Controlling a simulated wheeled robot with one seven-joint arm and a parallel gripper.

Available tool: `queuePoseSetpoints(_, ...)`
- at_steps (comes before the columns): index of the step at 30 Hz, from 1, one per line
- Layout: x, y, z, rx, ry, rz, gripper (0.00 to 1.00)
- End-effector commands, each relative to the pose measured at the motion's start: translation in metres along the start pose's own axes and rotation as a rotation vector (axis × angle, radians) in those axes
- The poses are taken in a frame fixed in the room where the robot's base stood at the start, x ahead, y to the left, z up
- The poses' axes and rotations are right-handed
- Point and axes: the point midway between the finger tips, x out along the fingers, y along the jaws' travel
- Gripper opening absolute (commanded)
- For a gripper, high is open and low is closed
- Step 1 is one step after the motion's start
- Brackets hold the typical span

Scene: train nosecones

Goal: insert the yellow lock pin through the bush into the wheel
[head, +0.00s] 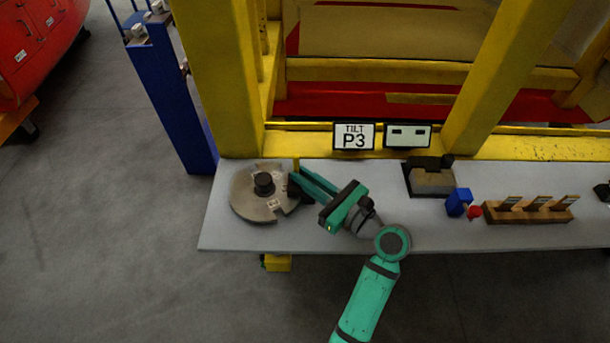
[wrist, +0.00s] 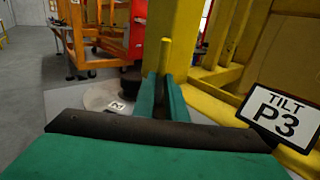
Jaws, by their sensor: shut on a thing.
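The yellow lock pin (wrist: 165,57) stands upright between my gripper's fingertips (wrist: 161,88) in the wrist view. In the head view the pin (head: 296,166) shows as a short yellow piece at the tips of my gripper (head: 294,181). My gripper is shut on the pin, at the right edge of the wheel. The wheel (head: 248,205) is a grey-beige disc with a dark hub (head: 263,184) and a notch, lying on the table. It also shows in the wrist view (wrist: 97,97). The bush and the pin's lower end are hidden by the fingers, so I cannot tell whether the pin is inserted.
The grey table (head: 330,235) has free room in front of the wheel. To the right stand a dark-and-tan block (head: 430,178), a blue block (head: 458,201), a red knob (head: 474,212) and a wooden rack (head: 530,211). A "TILT P3" sign (head: 354,136) and yellow posts stand behind.

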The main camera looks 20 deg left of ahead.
Motion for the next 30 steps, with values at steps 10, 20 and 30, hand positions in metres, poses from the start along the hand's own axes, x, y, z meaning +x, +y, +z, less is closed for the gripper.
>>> queuePoseSetpoints(10,0.0,0.0,-0.007,0.0,-0.001,0.0,0.0)
queuePoseSetpoints(20,0.0,0.0,-0.014,0.0,-0.001,0.0,0.0)
queuePoseSetpoints(30,0.0,0.0,-0.019,0.0,0.0,0.0,0.33)
